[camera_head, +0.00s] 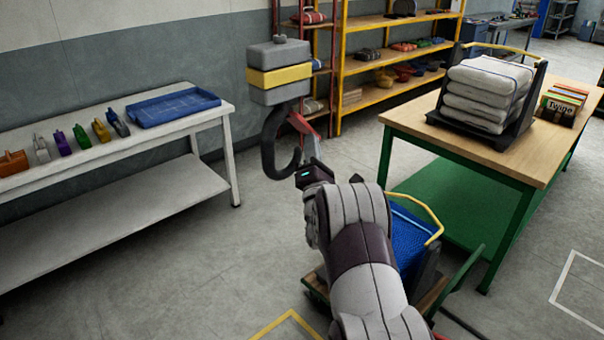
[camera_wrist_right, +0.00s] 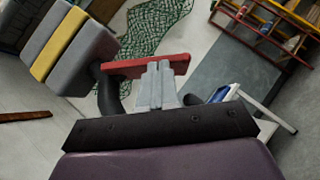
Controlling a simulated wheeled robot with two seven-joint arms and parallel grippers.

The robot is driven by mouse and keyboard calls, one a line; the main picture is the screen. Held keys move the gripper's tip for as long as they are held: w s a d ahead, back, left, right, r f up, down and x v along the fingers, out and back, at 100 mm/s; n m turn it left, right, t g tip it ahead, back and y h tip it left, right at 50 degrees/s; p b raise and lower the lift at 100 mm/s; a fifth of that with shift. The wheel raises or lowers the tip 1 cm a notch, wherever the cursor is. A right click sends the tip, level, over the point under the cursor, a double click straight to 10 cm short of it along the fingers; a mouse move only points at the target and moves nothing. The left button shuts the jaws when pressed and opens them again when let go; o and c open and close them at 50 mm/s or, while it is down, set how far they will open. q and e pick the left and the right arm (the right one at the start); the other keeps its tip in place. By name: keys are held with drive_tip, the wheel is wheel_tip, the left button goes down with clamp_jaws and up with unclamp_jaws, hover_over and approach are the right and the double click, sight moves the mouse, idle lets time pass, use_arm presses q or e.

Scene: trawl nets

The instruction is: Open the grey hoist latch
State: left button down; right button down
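The grey hoist block (camera_head: 279,72) with a yellow band hangs left of centre in the head view. It also shows at the upper left of the right wrist view (camera_wrist_right: 84,58). A dark curved hook (camera_head: 268,148) hangs below it. A red latch bar (camera_head: 298,122) slants down from the hook; in the right wrist view the red bar (camera_wrist_right: 125,68) runs crosswise behind my fingers. My right gripper (camera_head: 309,158) is at the bar's lower end. Its pale fingers (camera_wrist_right: 160,70) are together and overlap the bar; I cannot tell whether they touch it. My left gripper is not in view.
A green net (camera_wrist_right: 155,28) lies beyond.

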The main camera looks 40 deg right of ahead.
drive_tip(key=d+r+n+t+y+b, duration=0.1)
drive_tip(key=d+r+n+y+b, duration=0.1)
drive_tip(key=n+y+b, duration=0.7)
drive_tip(key=d+r+n+t+y+b, duration=0.2)
drive_tip(key=r+n+y+b, duration=0.3)
drive_tip(key=n+y+b, duration=0.4)
drive_tip(key=d+n+y, duration=0.1)
drive_tip(key=n+y, duration=0.4)
drive_tip(key=n, duration=0.4)
drive_tip(key=shift+w+r+n, duration=0.15)
drive_tip(key=shift+w+n, duration=0.15)
drive_tip(key=shift+n, duration=0.1)
drive_tip(key=shift+d, duration=0.15)
